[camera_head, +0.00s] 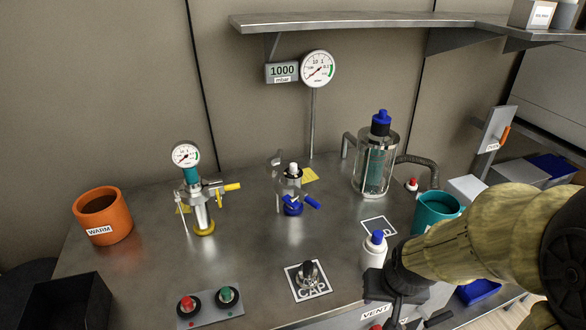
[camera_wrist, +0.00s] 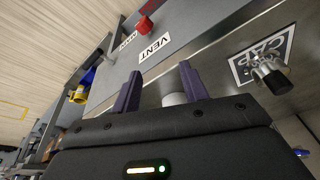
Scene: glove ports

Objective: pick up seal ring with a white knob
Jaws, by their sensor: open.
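A small white knob (camera_head: 293,168) tops the clear and metal fitting in the middle of the bench, which has a blue lower part (camera_head: 293,205). I cannot make out a separate ring under the knob. My gripper (camera_head: 384,314) is at the bench's front edge, to the right of and nearer than that fitting, well apart from it. In the wrist view my gripper (camera_wrist: 161,88) has its two dark fingers spread apart. A pale round thing (camera_wrist: 174,99) shows low between them; I cannot tell what it is or whether it is touched. The white-knobbed fitting is not recognisable there.
A white bottle with a blue cap (camera_head: 374,250) stands close to my gripper. A metal cap on the CAP mat (camera_head: 308,292) is left of it. A teal mug (camera_head: 430,214), glass vessel (camera_head: 361,182), gauge valve (camera_head: 202,218) and orange WARM pot (camera_head: 100,208) stand around.

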